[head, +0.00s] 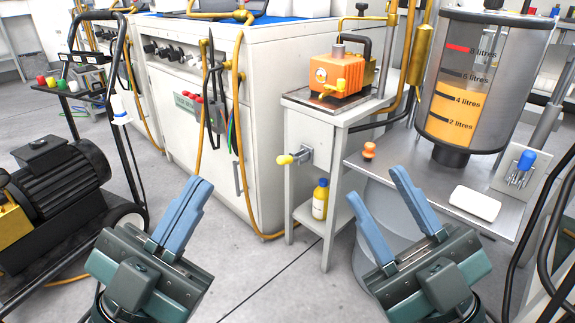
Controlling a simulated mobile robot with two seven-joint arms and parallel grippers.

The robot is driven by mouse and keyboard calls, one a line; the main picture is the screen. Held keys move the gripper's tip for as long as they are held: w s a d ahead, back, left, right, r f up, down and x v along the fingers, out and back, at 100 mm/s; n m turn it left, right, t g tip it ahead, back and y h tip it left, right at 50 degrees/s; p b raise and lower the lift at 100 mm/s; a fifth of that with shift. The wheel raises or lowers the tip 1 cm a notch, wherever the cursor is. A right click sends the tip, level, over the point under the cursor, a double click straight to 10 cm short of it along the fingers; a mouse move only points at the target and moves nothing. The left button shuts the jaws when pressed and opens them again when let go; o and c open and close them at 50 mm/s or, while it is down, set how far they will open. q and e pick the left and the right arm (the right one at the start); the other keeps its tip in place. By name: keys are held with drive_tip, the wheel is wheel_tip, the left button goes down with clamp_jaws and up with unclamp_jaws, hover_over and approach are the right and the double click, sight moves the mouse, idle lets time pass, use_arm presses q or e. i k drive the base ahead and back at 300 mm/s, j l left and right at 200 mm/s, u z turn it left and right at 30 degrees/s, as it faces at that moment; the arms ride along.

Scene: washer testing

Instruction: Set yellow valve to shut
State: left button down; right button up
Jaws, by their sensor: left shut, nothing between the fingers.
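The yellow valve (286,159) is a small yellow knob on a metal fitting on the front of the small light stand, left of its leg. My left gripper (200,186) is shut and empty, lower left of the valve and apart from it. My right gripper (375,183) is open and empty, its blue fingers spread, to the right of the valve and apart from it. Neither gripper touches the valve. Its exact handle angle is too small to tell.
The stand carries an orange pump (340,73). A metal shelf (415,165) to the right holds an orange knob (369,149), a blue valve (527,160) and a cylinder tank (482,80). A yellow bottle (320,199) stands below. A black motor cart (60,175) is at left.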

sight(282, 160)
drive_tip(key=i+j+z, duration=0.15)
drive_tip(key=i+z, duration=0.25)
drive_tip(key=i+j+z, duration=0.3)
drive_tip(key=z, duration=0.15)
drive_tip(key=i+j, duration=0.05)
drive_tip(key=i, duration=0.1)
